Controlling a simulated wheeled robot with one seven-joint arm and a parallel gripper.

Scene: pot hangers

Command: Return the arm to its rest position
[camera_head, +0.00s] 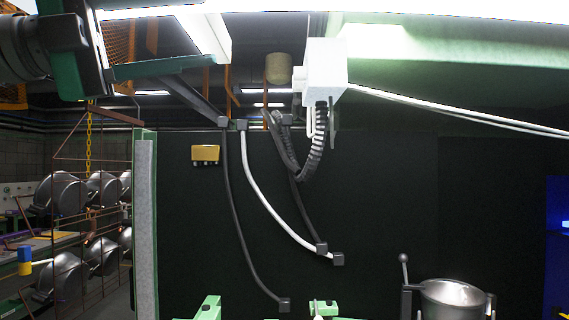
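I cannot make out my gripper or its fingertips anywhere in the head view. A dark rounded cylinder (45,45) with a green part beside it fills the top left corner; I cannot tell what it belongs to. Whether anything is held is not shown.
Several metal pots (65,190) hang on a wire rack (70,158) at the left. A steel pot (452,293) stands at the bottom right. Curved tubes (262,190) hang before a dark panel (400,190). A white box (325,70) with a ribbed hose hangs at the top centre.

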